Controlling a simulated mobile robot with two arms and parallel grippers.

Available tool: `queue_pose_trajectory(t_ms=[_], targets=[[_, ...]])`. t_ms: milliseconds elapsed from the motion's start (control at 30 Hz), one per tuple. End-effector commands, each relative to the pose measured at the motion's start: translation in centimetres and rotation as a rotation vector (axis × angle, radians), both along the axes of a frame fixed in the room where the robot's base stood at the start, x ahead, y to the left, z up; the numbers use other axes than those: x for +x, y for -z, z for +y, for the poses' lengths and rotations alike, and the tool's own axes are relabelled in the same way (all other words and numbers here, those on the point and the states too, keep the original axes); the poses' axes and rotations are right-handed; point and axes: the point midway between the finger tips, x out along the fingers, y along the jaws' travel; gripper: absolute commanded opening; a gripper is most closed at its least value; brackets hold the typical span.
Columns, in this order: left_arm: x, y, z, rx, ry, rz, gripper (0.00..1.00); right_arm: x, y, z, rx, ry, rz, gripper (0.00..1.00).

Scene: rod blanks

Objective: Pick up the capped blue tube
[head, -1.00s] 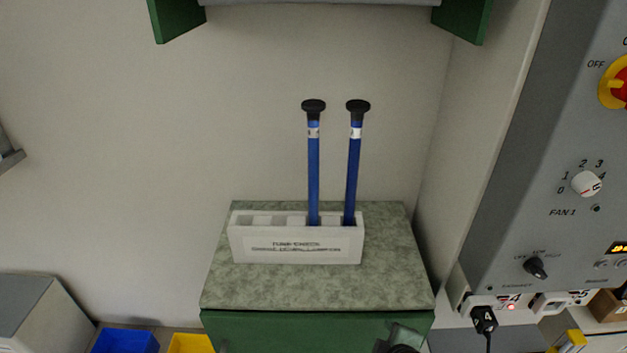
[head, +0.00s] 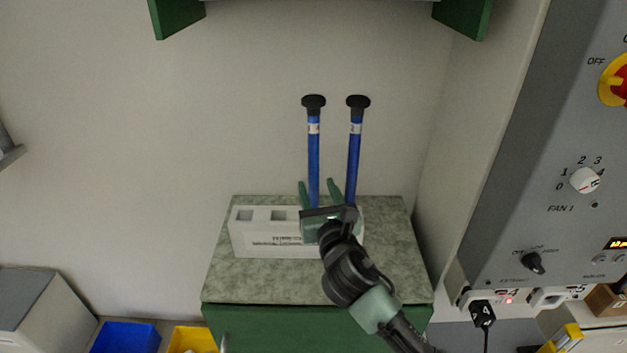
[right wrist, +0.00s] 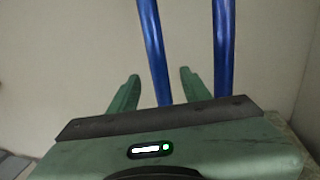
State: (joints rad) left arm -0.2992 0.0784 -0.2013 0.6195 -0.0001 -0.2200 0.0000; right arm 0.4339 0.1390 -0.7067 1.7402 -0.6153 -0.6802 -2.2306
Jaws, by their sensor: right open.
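Two blue tubes with black caps and pale bands stand upright in a white rack: a left capped tube (head: 313,150) and a right capped tube (head: 354,150). The rack (head: 262,244) has a label on its front. My right gripper (head: 318,184) is open, its fingers pointing away at the lower part of the tubes. In the right wrist view the left tube (right wrist: 153,45) shows between the fingertips (right wrist: 160,80), and the right tube (right wrist: 224,50) is outside the right finger. The tubes' lower ends are hidden by my gripper. My left gripper is not in view.
The rack stands on a mottled green top (head: 222,285) of a green cabinet. A grey control panel (head: 560,150) and side wall stand to the right. A blue bin (head: 125,338) and a yellow bin (head: 192,340) are below left. The space above the tubes is clear.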

Motion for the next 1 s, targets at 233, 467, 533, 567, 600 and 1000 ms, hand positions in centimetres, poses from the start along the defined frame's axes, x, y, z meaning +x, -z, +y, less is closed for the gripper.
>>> queue_pose_trajectory(t_ms=[233,467,533,567,600,1000], targets=[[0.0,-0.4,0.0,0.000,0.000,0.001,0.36,2.4,0.0,0.6,-0.008,0.000,-0.003,0.48],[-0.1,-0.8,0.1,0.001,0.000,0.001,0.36,5.5,0.5,1.4,-0.004,0.000,-0.002,0.48],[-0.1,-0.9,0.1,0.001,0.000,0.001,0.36,6.3,0.5,1.4,-0.004,0.002,-0.001,0.48],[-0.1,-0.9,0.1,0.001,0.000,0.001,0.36,6.5,0.5,1.5,-0.004,0.001,-0.001,0.48],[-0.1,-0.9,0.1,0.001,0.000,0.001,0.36,6.7,0.5,1.6,-0.004,0.000,-0.002,0.48],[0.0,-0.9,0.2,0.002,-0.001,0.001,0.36,6.8,0.6,1.6,-0.004,0.000,-0.001,0.06]])
